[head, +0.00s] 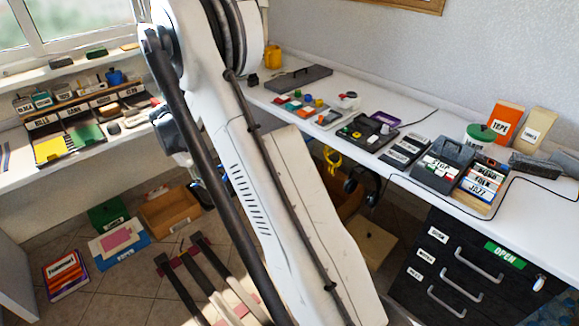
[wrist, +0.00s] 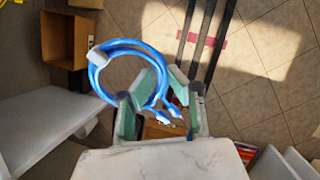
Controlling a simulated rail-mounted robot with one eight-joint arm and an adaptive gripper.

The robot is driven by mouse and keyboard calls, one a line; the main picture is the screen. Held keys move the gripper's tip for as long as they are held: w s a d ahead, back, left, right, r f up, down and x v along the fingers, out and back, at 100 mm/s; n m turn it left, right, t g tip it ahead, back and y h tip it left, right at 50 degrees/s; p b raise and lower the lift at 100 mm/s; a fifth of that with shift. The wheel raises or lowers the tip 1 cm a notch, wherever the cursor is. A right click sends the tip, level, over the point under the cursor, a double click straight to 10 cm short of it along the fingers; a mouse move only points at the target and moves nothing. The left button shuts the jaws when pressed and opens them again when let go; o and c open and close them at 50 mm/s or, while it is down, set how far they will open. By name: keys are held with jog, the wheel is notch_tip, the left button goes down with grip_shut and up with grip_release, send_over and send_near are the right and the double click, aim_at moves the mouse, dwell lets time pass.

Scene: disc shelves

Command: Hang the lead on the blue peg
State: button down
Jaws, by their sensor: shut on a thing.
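The lead (wrist: 96,80) is a coiled blue cable with a pale tie and plug ends, seen in the wrist view. My gripper (wrist: 166,78) has green-padded fingers and is shut on the right side of the coil. The loop stands out to the left of the fingers and the loose ends hang by them. In the head view my arm hides most of the gripper and lead; only a bit of blue shows beside the arm. I cannot make out the blue peg in either view; part of the desk's front edge is behind my arm.
A yellow lead (head: 332,160) and black headphones (head: 361,187) hang below the right desk's front edge. The right desk (head: 420,122) carries trays and boxes above black drawers (head: 462,272). A wooden crate (head: 171,211) and a blue box stand on the floor.

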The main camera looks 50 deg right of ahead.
jog(key=s+d+f+n+g+h+b, duration=0.1)
jog(key=d+f+h+b, duration=0.3)
jog(key=d, duration=1.2)
jog(key=s+d+f+n+g+h+b, duration=0.1)
jog(key=d+f+h+b, duration=0.4)
jog(key=d, duration=1.1)
jog(key=s+d+f+n+g+h+b, duration=0.1)
jog(key=s+d+f+h+b, duration=0.3)
jog(key=d, duration=1.2)
jog(key=shift+d+f+n+g+h+b, duration=0.3)
jog(key=shift+d+f+n+g+h, duration=0.15)
jog(key=shift+n, duration=0.45)
jog(key=shift+s, duration=0.1)
jog(key=c, duration=1.6)
grip_release()
